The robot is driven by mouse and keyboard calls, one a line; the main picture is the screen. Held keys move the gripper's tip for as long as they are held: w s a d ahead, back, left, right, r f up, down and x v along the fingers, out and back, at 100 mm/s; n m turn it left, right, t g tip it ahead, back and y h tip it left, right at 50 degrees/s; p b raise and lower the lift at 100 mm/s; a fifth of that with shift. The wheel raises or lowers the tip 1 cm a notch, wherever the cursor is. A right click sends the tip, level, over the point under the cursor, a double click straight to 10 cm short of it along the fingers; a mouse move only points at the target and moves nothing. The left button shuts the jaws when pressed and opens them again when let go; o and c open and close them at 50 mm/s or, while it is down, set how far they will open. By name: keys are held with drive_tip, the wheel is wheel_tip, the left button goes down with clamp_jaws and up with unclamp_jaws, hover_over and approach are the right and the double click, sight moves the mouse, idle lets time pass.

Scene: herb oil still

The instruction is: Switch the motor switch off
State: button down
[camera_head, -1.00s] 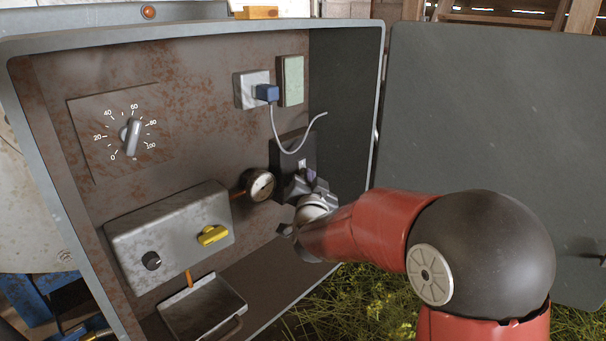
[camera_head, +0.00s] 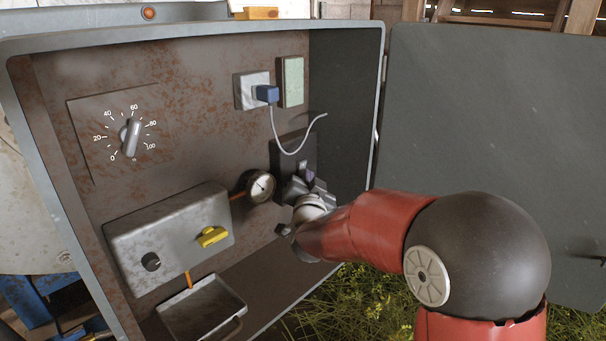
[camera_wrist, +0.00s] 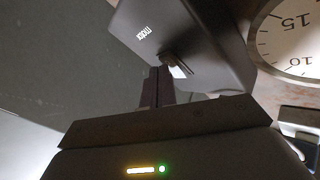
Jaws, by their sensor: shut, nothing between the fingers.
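The motor switch is a dark box (camera_head: 296,150) on the back wall of the open cabinet, below the white cable. In the wrist view the box carries the word "motor" (camera_wrist: 185,38). Its small dark lever (camera_wrist: 175,62), with a pale patch beside it, stands out from the face. My gripper (camera_head: 308,174) is shut and empty in front of the lower part of the box. In the wrist view its fingertips (camera_wrist: 160,78) are right by the lever; I cannot tell whether they touch it. The gripper hides part of the switch in the head view.
A round gauge (camera_head: 260,186) sits just left of my gripper. A grey box with a yellow handle (camera_head: 212,237), a tray (camera_head: 203,306) and a numbered dial (camera_head: 131,138) are farther left. A blue plug (camera_head: 267,94) is above. The cabinet door (camera_head: 480,120) stands open at right.

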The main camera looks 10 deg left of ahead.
drive_tip(key=shift+s+d+r+b, duration=0.1)
drive_tip(key=shift+s+d+b, duration=0.35)
drive_tip(key=shift+d+b, duration=0.1)
drive_tip(key=s+d, duration=0.1)
drive_tip(key=s+d+b, duration=0.2)
drive_tip(key=d, duration=0.1)
drive_tip(key=shift+r, duration=0.3)
idle(0.3)
